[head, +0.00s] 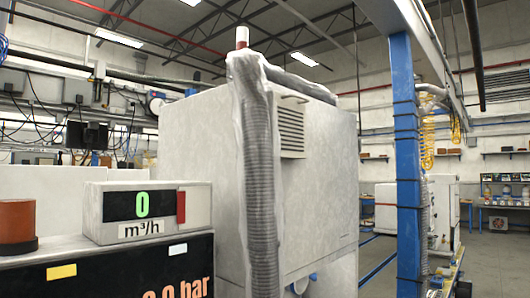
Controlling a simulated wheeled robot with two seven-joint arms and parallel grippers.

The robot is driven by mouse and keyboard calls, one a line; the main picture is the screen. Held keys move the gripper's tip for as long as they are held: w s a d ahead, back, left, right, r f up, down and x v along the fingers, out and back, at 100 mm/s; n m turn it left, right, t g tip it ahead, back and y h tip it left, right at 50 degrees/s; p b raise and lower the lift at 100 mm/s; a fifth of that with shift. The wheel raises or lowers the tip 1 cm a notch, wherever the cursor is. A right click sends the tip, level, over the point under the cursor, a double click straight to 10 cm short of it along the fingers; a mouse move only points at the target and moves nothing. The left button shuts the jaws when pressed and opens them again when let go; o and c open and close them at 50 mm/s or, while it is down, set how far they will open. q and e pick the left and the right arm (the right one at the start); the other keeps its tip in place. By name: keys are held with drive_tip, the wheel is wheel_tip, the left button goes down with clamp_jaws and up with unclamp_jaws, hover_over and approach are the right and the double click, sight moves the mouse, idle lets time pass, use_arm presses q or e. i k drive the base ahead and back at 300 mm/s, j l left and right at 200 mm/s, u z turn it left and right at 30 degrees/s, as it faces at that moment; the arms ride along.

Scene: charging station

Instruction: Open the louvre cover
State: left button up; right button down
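The louvre cover (291,126) is a light panel of horizontal slats on the upper part of a large pale grey cabinet (330,190). Its left edge is partly hidden behind a ribbed grey hose (260,170) that runs down in front of the cabinet. A small dark bar shows just above the slats. The cover looks flush with the cabinet face. Neither of my grippers is in view.
A meter box (145,210) reading 0 m³/h stands at the left on a dark display panel (110,270), beside a brown-red cylinder (16,222). A blue post (406,160) stands right of the cabinet. Open floor (495,265) lies at the far right.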

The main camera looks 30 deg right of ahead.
sight(287, 114)
drive_tip(key=z, duration=1.2)
